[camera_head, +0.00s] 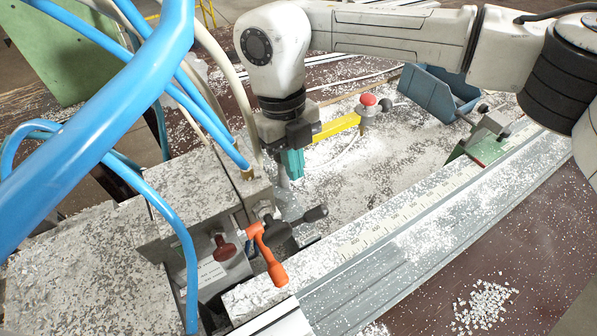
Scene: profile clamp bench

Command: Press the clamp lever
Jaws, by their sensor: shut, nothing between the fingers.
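An orange lever (267,256) stands out from the front of the grey clamp block (185,205), its grip slanting down to the right. A black-handled lever (309,215) lies just behind it, and a dark red knob (223,248) sits to its left. I cannot tell from the picture which of these is meant by the clamp lever; the orange one is the most prominent. My gripper (292,172) has teal fingers and points down behind the block's right end, above and apart from the levers. It is shut and empty.
Thick blue hoses (100,115) cross the left side. A yellow bar (336,127) and a red button (369,100) are right of my gripper. A blue scoop-like bin (432,92) stands behind. A scaled rail (400,215) runs right; chips (485,305) lie at lower right.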

